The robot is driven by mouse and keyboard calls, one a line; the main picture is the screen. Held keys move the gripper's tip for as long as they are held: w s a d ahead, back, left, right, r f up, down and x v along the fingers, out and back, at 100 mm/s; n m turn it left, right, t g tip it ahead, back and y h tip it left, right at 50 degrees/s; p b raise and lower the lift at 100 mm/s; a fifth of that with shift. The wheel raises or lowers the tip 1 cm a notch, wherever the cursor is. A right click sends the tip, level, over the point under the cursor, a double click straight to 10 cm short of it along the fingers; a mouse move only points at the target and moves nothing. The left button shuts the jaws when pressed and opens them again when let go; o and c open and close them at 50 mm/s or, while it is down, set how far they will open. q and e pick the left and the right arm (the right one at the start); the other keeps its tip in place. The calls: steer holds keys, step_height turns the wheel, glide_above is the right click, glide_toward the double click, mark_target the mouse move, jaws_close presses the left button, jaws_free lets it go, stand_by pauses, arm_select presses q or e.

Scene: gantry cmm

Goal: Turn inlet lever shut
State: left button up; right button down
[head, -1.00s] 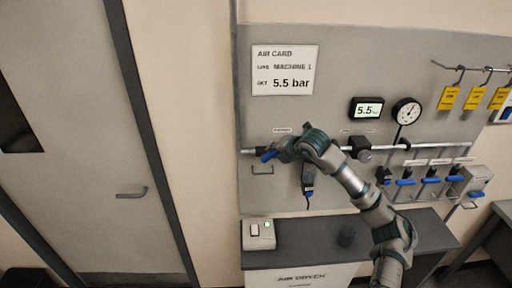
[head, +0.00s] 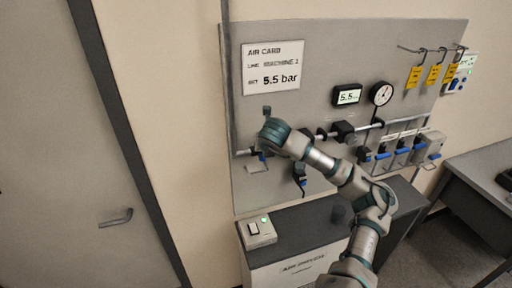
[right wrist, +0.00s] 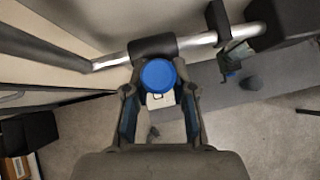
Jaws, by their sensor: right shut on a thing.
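The inlet lever has a blue handle, seen end-on as a round blue tip (right wrist: 158,76) in the right wrist view. It sits in front of a dark valve body (right wrist: 152,47) on a silver pipe (right wrist: 197,40). My right gripper (right wrist: 158,90) has its two fingers on either side of the blue handle and is shut on it. In the head view a small piece of blue (head: 262,157) shows below my right wrist, at the left end of the pipe. My wrist hides most of the lever there, so its angle is unclear. My left gripper is not in view.
An air card (head: 271,68) reading 5.5 bar hangs above. A display (head: 347,95) and a round gauge (head: 381,94) are to the right. Several blue-handled valves (head: 402,148) sit further right. The air dryer cabinet (head: 292,270) stands below, with a switch box (head: 257,233) on top.

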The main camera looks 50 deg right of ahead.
steer(key=shift+r, duration=0.5)
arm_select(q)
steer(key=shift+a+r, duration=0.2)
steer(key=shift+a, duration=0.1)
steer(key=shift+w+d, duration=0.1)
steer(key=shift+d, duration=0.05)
arm_select(e)
steer(key=shift+d, duration=0.1)
steer(key=c, duration=1.2)
jaws_free()
steer(key=shift+w+f, duration=0.1)
steer(key=shift+o, duration=1.3)
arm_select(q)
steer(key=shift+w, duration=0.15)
arm_select(e)
steer(key=shift+w+f, duration=0.1)
steer(key=shift+f, duration=0.1)
steer(key=v, duration=1.1)
steer(key=shift+s+a, duration=0.25)
steer(key=shift+a, duration=0.1)
